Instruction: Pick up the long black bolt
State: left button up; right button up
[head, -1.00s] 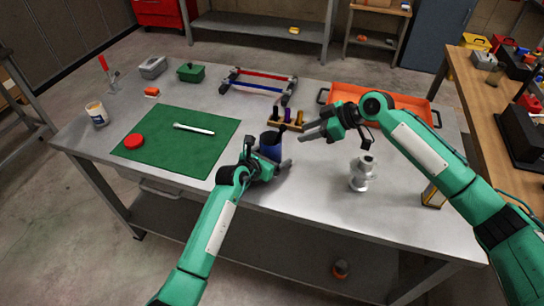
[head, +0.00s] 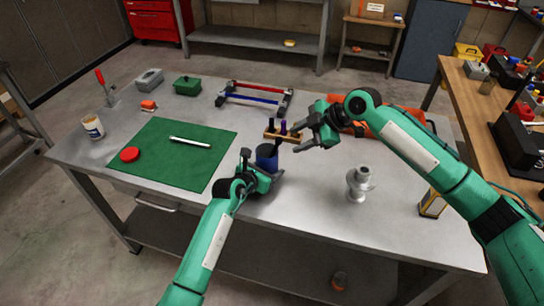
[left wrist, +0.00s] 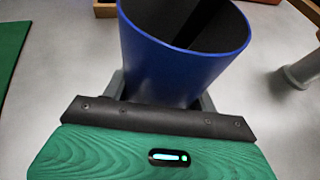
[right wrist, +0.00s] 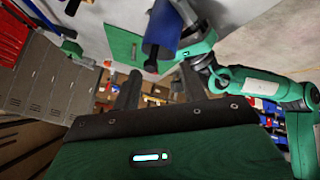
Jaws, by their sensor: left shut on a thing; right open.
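My left gripper (head: 263,166) is shut on a blue cup (head: 266,154) over the front middle of the table. The left wrist view shows the cup (left wrist: 180,62) close up, its inside dark. A long black bolt (head: 275,147) seems to lean out of the cup's mouth. In the right wrist view, its dark end (right wrist: 151,64) sticks out of the cup (right wrist: 163,24). My right gripper (head: 298,139) is open, just right of the cup. Its fingers (right wrist: 160,88) point towards the bolt, and nothing is clearly held between them.
A wooden rack with dark purple pegs (head: 282,129) stands just behind the cup. A grey metal part (head: 359,184) stands to the right, with a yellow-black lantern-like thing (head: 432,203) beyond. A green mat (head: 160,160) with a white marker (head: 190,142) lies to the left.

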aim_at(279, 138)
notch_tip(279, 138, up, 8)
jog(key=a+f+n+t+h, duration=0.15)
jog(key=n+h, duration=0.35)
jog(key=n, duration=1.2)
jog(key=shift+g, duration=0.25)
jog(key=x, duration=1)
jog(key=shift+s+a+f, duration=0.1)
jog(key=shift+a+f, duration=0.15)
jog(key=shift+a, duration=0.25)
grip_shut()
